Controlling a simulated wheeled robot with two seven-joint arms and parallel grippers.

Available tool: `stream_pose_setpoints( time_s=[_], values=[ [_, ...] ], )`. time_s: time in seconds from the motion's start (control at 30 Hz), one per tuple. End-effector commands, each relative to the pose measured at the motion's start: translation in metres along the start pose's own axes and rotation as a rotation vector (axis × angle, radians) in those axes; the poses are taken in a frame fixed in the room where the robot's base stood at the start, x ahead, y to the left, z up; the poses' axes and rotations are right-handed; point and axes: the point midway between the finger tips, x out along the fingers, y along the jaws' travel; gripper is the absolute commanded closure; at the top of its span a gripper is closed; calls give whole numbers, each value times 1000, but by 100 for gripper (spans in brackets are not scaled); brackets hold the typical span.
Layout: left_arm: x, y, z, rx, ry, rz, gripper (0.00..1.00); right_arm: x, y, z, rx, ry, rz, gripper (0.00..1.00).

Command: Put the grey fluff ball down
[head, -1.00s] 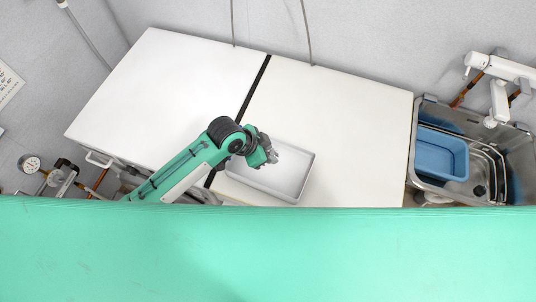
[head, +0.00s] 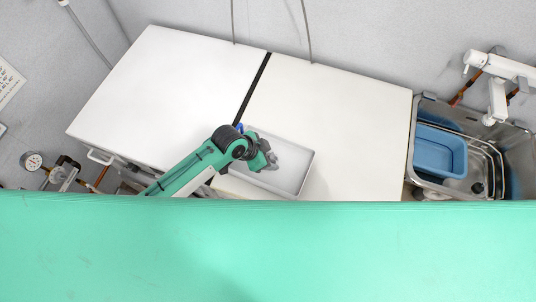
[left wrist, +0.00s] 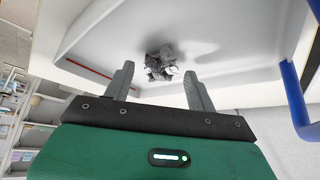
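The grey fluff ball (left wrist: 162,65), a dark crumpled clump, rests on the white floor of the shallow tray (left wrist: 100,14) in the left wrist view. My left gripper (left wrist: 160,80) is open, its two grey fingers apart. The ball shows between and just beyond the fingertips, with a visible gap to each finger. In the head view my left gripper (head: 271,161) is over the tray (head: 306,172); there I cannot tell the ball from the grey fingers. My right gripper is not in view.
The tray stands on a white worktop (head: 355,125) with free room around it. A steel sink (head: 428,103) at the right holds a blue basin (head: 440,152). A blue bar (left wrist: 297,95) is close to my gripper on the right. A white tap (head: 498,72) overhangs the sink.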

Motion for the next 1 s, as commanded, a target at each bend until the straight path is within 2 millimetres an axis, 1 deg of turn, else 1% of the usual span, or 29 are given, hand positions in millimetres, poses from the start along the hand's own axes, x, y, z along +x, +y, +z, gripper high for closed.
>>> stream_pose_setpoints(
  time_s=[0.17, 0.23, 0.37, 0.47, 0.8, 0.9, 1.0],
  values=[
    [-1, 0, -1, 0, 0, 0, 43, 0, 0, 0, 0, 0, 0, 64],
    [-4, 0, -3, 0, 1, 0, 43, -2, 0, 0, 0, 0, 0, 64],
    [-14, -1, -1, 2, 2, -2, 43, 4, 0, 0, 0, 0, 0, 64],
    [-29, -1, 0, 2, 1, -2, 43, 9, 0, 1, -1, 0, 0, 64],
    [-94, -1, 0, 3, 1, -2, 43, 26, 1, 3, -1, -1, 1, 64],
    [-108, -1, -1, 1, 1, -1, 43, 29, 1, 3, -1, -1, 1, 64],
    [-117, 0, -2, 1, 1, -1, 43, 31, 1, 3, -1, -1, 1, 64]
  ],
)
